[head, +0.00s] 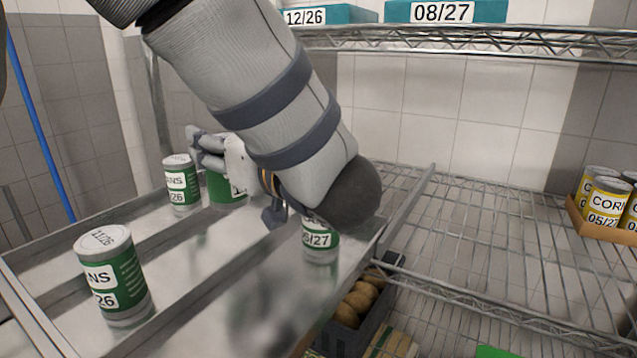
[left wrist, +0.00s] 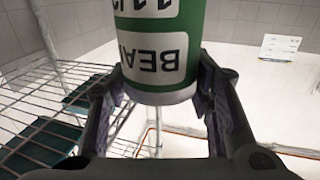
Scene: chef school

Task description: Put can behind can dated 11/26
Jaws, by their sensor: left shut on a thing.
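My left gripper (head: 222,160) is shut on a green-and-white can (head: 226,190) over the back part of the metal tray rack. In the left wrist view the held can (left wrist: 165,40) sits between both fingers, its BEANS label upside down; its date is cut off. Right beside it, to the left, stands a similar can (head: 180,186), its visible date ending in 26. A can with 11/26 on its lid (head: 110,275) stands upright at the front left. Another can (head: 320,242), dated with 27, stands on the right, partly hidden by my arm. My right gripper is not seen.
The tray rack (head: 195,290) has raised dividers forming lanes; the middle lane's front is clear. A wire shelf (head: 480,230) lies to the right, with yellow corn cans (head: 605,203) in a box. A crate of potatoes (head: 358,300) is below.

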